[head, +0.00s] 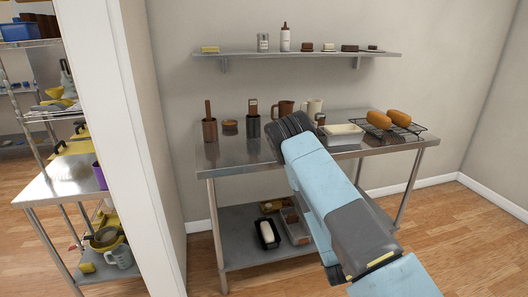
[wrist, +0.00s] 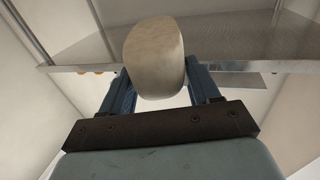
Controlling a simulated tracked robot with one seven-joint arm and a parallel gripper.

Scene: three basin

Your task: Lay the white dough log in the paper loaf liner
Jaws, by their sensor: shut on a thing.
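My gripper (wrist: 161,82) is shut on a pale, off-white rounded log (wrist: 153,55), which looks like the white dough log. It sits between the two blue fingers and sticks out beyond them. In the head view my arm reaches to the steel table and its dark end hides the fingers and the log. A pale rectangular container (head: 343,133) is on the table just right of my arm. I cannot tell whether it is the paper loaf liner. On the lower shelf a dark tin (head: 263,238) holds another white loaf shape (head: 267,232).
The steel table (head: 228,158) carries cups and utensil holders along its back. Two orange-brown loaves (head: 379,120) sit on a wire rack (head: 408,133) at the right. A wall shelf (head: 290,54) hangs above. The table's front left is clear. A white wall edge (head: 120,150) stands left.

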